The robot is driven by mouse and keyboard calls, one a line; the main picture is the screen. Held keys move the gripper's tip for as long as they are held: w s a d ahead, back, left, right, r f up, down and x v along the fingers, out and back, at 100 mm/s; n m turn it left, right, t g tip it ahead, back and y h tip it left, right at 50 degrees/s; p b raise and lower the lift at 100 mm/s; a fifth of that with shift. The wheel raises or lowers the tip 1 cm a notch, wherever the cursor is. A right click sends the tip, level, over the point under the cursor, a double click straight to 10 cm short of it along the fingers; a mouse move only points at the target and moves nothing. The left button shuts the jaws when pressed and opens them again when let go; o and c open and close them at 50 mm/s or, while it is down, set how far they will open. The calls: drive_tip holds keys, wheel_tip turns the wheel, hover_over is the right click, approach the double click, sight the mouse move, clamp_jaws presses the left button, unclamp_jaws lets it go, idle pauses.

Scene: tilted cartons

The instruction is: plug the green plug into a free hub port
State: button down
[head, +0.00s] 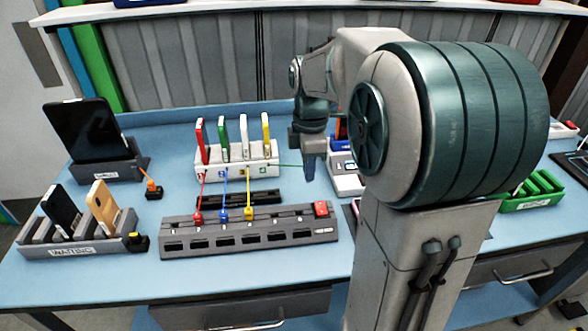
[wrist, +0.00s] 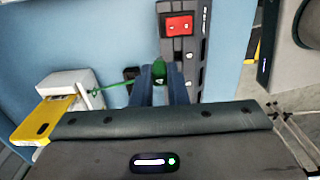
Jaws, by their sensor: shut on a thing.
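The green plug (wrist: 159,73) is between the fingertips of my gripper (wrist: 160,88) in the wrist view. In the head view my gripper (head: 309,170) is above the table, behind the hub's right end; the plug is hard to make out there. A thin green cable (wrist: 112,88) runs from the plug to the white phone stand (head: 236,163). The grey hub (head: 250,237) has a red switch (head: 320,208) at its right end. A red plug (head: 198,217), a blue plug (head: 223,214) and a yellow plug (head: 249,213) sit along its left and middle part. The hub (wrist: 190,65) also shows in the wrist view.
Several coloured phones stand in the white stand. A dark strip (head: 238,198) lies between stand and hub. A grey rack (head: 85,240) with phones is at left, and an orange plug (head: 153,188) is behind it. A green tray (head: 535,195) is at right. Blue tabletop is clear before the hub.

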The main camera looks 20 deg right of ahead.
drive_tip(key=shift+s+d+r, duration=0.3)
drive_tip(key=shift+s+r, duration=0.05)
drive_tip(key=shift+s, duration=0.05)
drive_tip(key=shift+r+p, duration=0.65)
drive_tip(key=shift+r, duration=0.05)
idle(0.6)
drive_tip(key=shift+r+p, duration=1.35)
drive_tip(key=shift+r, duration=0.2)
drive_tip(key=shift+f, duration=0.25)
drive_tip(key=shift+f+b, duration=2.45)
drive_tip(key=shift+f, duration=0.85)
drive_tip(key=a, duration=0.9)
drive_tip(key=shift+s+a, duration=0.2)
